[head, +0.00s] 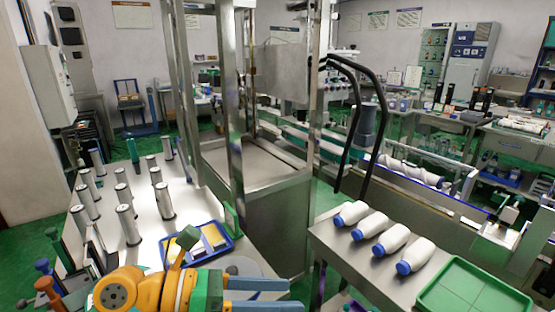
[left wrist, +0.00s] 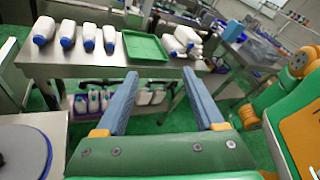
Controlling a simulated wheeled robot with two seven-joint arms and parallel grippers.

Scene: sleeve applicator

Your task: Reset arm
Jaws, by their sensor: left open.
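My left gripper (head: 256,295) comes in at the bottom of the head view, with an orange, white and green wrist and two blue-grey fingers pointing right. In the left wrist view my left gripper (left wrist: 160,105) shows its two fingers spread wide, with nothing between them. It is apart from the right-hand steel table (head: 325,239), which stands beyond the fingertips. My right gripper is not in the head view. An orange and green arm of mine shows at the right of the left wrist view.
Several white bottles with blue caps (head: 389,240) lie in a row beside a green tray (head: 473,290). The left table (head: 150,240) holds several metallic cylinders (head: 127,225) and a blue tray (head: 229,240). A steel-framed machine (head: 263,190) stands between the tables.

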